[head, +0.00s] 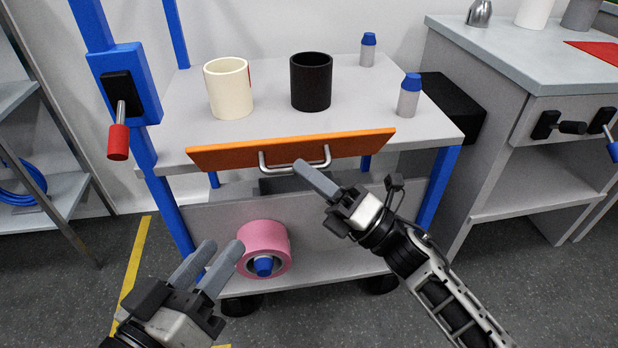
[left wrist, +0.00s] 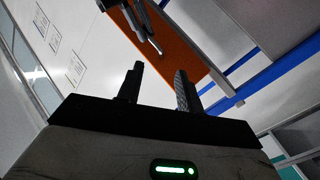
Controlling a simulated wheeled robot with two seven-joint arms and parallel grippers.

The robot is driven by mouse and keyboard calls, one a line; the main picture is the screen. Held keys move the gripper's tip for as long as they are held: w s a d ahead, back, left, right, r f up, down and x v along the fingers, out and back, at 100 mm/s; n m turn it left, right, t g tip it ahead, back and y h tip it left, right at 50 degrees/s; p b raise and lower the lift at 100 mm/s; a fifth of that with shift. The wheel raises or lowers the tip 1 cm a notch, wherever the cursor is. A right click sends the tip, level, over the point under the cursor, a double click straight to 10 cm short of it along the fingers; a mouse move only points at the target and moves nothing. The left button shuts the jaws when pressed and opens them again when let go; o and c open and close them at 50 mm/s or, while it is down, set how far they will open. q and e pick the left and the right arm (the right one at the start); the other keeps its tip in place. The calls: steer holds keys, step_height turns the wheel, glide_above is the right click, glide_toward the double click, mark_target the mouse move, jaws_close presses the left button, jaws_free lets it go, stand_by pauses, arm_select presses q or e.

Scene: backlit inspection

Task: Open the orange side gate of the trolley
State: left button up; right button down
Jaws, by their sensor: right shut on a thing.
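The trolley (head: 430,128) stands ahead with a grey top. Its orange side gate (head: 235,155) is a long narrow panel along the front edge of the top, and its face shows in the left wrist view (left wrist: 185,60). A silver bar handle (head: 264,163) sits on the gate. My right gripper (head: 303,168) is shut on the handle near its middle, its fingers hiding part of the bar. My left gripper (head: 220,254) is open and empty, low at the front left, apart from the gate. Its two spread fingers also show in the left wrist view (left wrist: 158,88).
A cream mug (head: 229,90), a black mug (head: 311,82) and two blue-capped bottles (head: 409,96) stand on the top. A pink roll (head: 264,240) is on the lower shelf. A red-handled lever (head: 118,140) is on the left post. A grey workbench (head: 520,75) stands at right.

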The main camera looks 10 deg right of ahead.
arm_select(q)
steer(key=shift+w+r, duration=0.15)
steer(key=shift+r, duration=0.05)
stand_by(0.3)
